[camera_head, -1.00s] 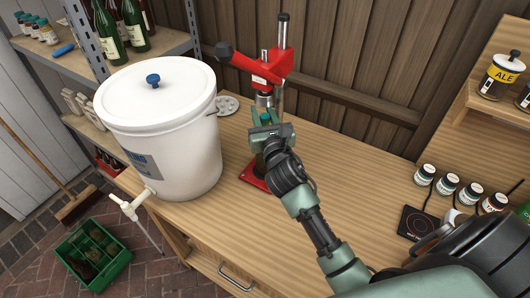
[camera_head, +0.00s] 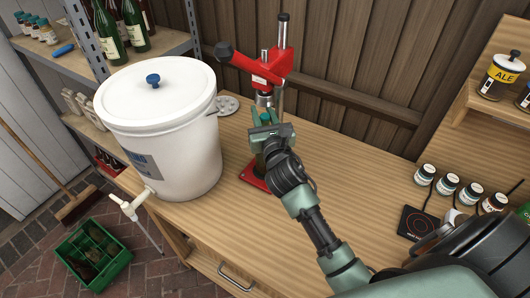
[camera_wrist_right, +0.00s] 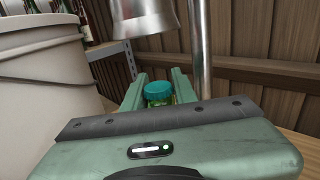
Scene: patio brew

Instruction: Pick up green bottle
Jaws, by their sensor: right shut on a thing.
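My right gripper (camera_head: 265,122) is at the red bench capper (camera_head: 268,72), low in front of its post. It is shut on the green bottle, which is mostly hidden behind the gripper and wrist in the head view. In the right wrist view the bottle's teal cap (camera_wrist_right: 158,92) and a little green glass below it show between the two fingers (camera_wrist_right: 157,85). The capper's metal bell (camera_wrist_right: 143,14) hangs just above and to the left of the cap. The capper's red base (camera_head: 254,178) is under the gripper. My left gripper is not in view.
A white lidded bucket (camera_head: 170,132) with a tap stands left of the capper. Green bottles (camera_head: 106,32) stand on the metal shelf at upper left. A green crate (camera_head: 94,255) is on the brick floor. Small jars (camera_head: 447,184) and a scale (camera_head: 419,222) are at right. The middle of the bench is clear.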

